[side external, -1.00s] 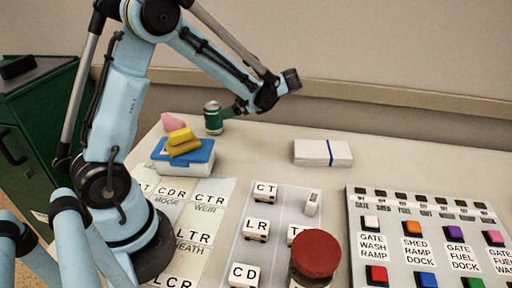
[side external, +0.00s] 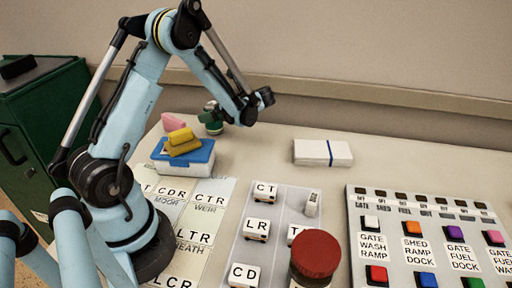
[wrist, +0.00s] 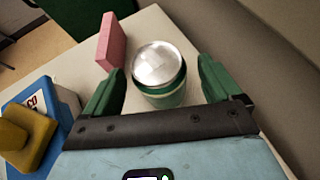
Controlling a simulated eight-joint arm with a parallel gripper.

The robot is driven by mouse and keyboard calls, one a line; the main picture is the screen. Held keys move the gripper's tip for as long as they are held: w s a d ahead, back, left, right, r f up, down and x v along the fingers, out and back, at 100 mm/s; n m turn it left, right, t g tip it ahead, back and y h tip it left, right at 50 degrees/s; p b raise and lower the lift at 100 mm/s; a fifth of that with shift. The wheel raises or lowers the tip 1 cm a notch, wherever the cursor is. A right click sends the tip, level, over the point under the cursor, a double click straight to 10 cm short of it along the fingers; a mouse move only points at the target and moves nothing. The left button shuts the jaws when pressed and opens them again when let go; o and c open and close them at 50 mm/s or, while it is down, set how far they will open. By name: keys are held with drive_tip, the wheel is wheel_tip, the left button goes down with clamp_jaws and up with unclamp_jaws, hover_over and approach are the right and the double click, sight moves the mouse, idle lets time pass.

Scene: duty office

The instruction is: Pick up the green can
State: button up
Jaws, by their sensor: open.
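The green can (side external: 211,125) stands upright at the back of the table, partly hidden behind my gripper in the side view. In the wrist view the can (wrist: 160,75) shows its silver lid and green side. My gripper (wrist: 160,88) is open, with one green finger on each side of the can; I cannot tell whether either finger touches it. My gripper also shows in the side view (side external: 217,114), low at the can.
A pink block (side external: 173,121) stands just left of the can. A white bundle with a blue band (side external: 323,153) lies to the right. A button panel (side external: 430,240) is at front right.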

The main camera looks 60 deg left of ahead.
drive_tip(key=shift+x, duration=1.75)
drive_tip(key=shift+r, duration=0.1)
drive_tip(key=c, duration=1)
